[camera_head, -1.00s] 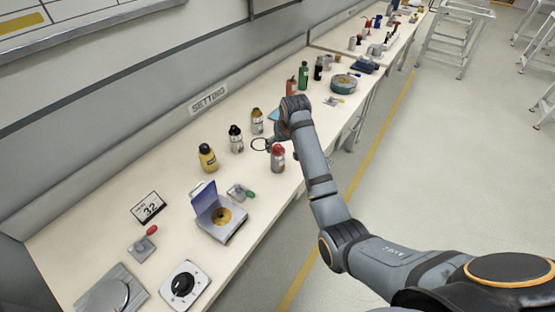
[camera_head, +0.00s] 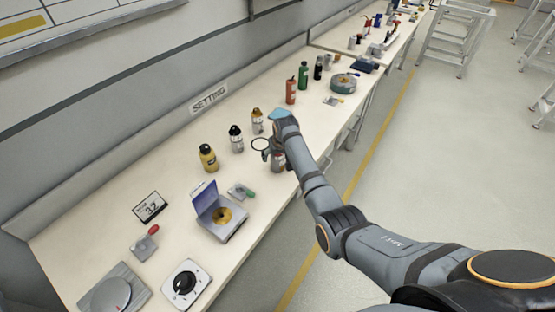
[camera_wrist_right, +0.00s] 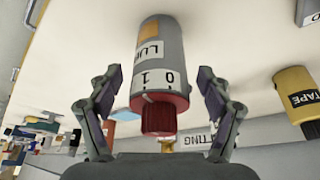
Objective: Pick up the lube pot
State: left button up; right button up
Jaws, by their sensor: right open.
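The lube pot (camera_head: 279,165) is a grey bottle with a red cap, standing on the bench near its front edge. In the head view my right gripper (camera_head: 269,152) is at the pot and hides its cap. In the right wrist view, the pot (camera_wrist_right: 158,60) appears upside down with part of its label showing "LUB". It is between the two fingers of my right gripper (camera_wrist_right: 158,88), which is open with a gap on each side. My left gripper is out of view.
A yellow bottle (camera_head: 208,158), a dark-capped bottle (camera_head: 236,140) and another bottle (camera_head: 257,122) stand behind and to the left. An open case (camera_head: 226,226) lies in front-left. Red (camera_head: 291,92) and green (camera_head: 303,75) bottles stand farther along.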

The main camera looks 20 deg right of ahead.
jog(key=shift+w+f, duration=0.1)
jog(key=shift+f, duration=0.05)
jog(key=shift+c, duration=1.4)
jog(key=c, duration=1.1)
jog(key=shift+r, duration=0.2)
jog(key=shift+r, duration=0.3)
jog(key=s+d+r+b, duration=0.3)
jog(key=s+d+r, duration=0.6)
jog(key=r, duration=0.3)
jog(key=shift+d, duration=0.85)
